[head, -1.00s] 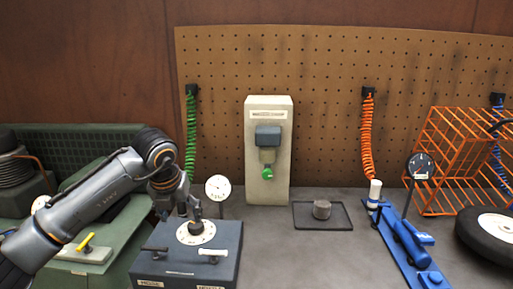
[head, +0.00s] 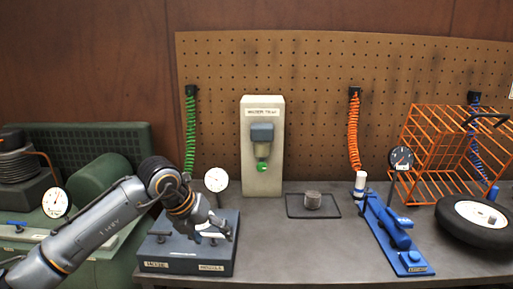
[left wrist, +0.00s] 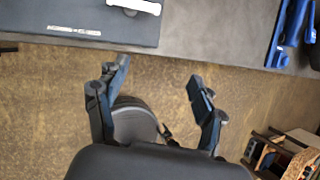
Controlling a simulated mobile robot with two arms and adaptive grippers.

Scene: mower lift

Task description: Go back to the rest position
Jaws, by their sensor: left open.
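My left gripper (head: 224,228) hangs over the front right of the dark blue control box (head: 160,252) in the head view. There the fingers stand over the brown floor (left wrist: 60,95), beyond the bench edge, with the box's corner (left wrist: 60,18) at the upper left. My right gripper is in neither view.
The grey bench (head: 310,245) has bare room in the middle. A blue jack (head: 400,235), a tire (head: 475,235) and an orange cage (head: 425,150) stand at the right. A green compressor (head: 100,180) is at the left. Wooden items (left wrist: 290,145) show near the floor.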

